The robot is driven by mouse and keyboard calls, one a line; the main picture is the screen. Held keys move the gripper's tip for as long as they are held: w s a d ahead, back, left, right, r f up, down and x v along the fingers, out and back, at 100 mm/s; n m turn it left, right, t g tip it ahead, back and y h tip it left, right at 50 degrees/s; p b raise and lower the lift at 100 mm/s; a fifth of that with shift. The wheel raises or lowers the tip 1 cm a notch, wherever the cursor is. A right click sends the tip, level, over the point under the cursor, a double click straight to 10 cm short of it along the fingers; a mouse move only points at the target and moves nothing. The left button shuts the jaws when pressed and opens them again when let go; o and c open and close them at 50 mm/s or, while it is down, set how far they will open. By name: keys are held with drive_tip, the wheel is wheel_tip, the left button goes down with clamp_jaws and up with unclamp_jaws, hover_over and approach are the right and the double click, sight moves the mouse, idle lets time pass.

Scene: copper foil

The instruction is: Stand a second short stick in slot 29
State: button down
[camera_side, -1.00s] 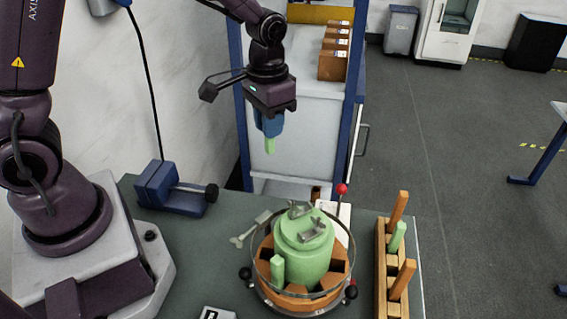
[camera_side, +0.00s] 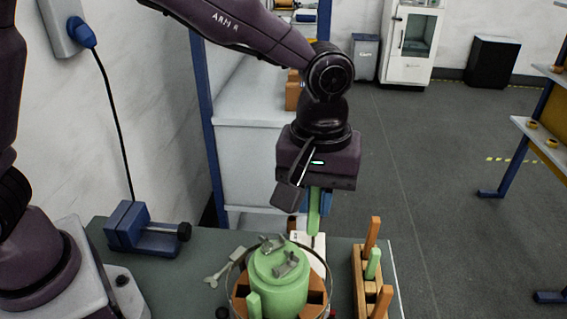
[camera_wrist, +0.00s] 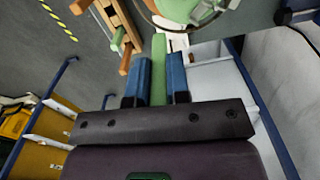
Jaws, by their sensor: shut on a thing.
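My gripper (camera_side: 318,198) is shut on a green stick (camera_side: 313,217), which points down from the blue fingers, above the table and behind the round work. In the wrist view the stick (camera_wrist: 159,62) lies between the two blue fingers. The round work has an orange slotted ring (camera_side: 239,283) around a green cylinder (camera_side: 280,290) with grey metal pieces on top. Another green stick (camera_side: 254,305) stands at the ring's front left. No slot number is readable, so I cannot tell which slot is 29.
A wooden rack (camera_side: 360,285) at the right holds orange sticks (camera_side: 371,238) and a green stick (camera_side: 373,264). A blue clamp-like device (camera_side: 140,230) and a grey wrench-like tool (camera_side: 224,268) lie left of the work. A thin clear rim surrounds the ring. A white card lies behind it.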

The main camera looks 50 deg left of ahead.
wheel_tip(320, 180, down, 12)
drive_tip(key=s+d+n, duration=0.1)
drive_tip(key=d, duration=0.2)
drive_tip(key=shift+r, duration=0.25)
idle(0.4)
drive_tip(key=shift+s+r, duration=0.2)
drive_tip(key=shift+r, duration=1.85)
drive_tip(key=shift+a, duration=0.1)
drive_tip(key=shift+r, duration=0.35)
drive_tip(key=shift+r, duration=1.1)
